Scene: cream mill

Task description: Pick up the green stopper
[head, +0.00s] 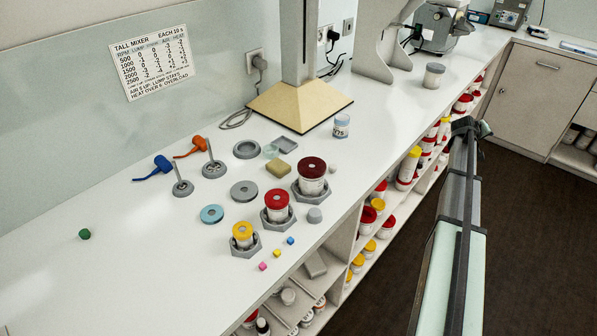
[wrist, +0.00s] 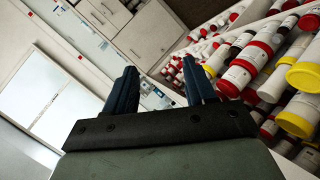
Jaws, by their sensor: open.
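The green stopper (head: 84,233) is small and lies alone on the white bench top, at the far left in the head view. It does not show in the wrist view. My gripper (wrist: 162,90) is open and empty in the wrist view, its two dark blue fingers apart. It points towards the shelves and cupboards, far from the stopper. In the head view my arm hangs at the right, in front of the bench, and the gripper's fingers cannot be made out there.
Jars with yellow (head: 243,231), red (head: 277,198) and dark red (head: 312,167) lids stand in grey hexagonal holders mid-bench. Small cubes, grey rings and blue (head: 161,166) and orange (head: 192,149) tools lie around them. A mixer stand (head: 299,103) is behind. The bench around the stopper is clear.

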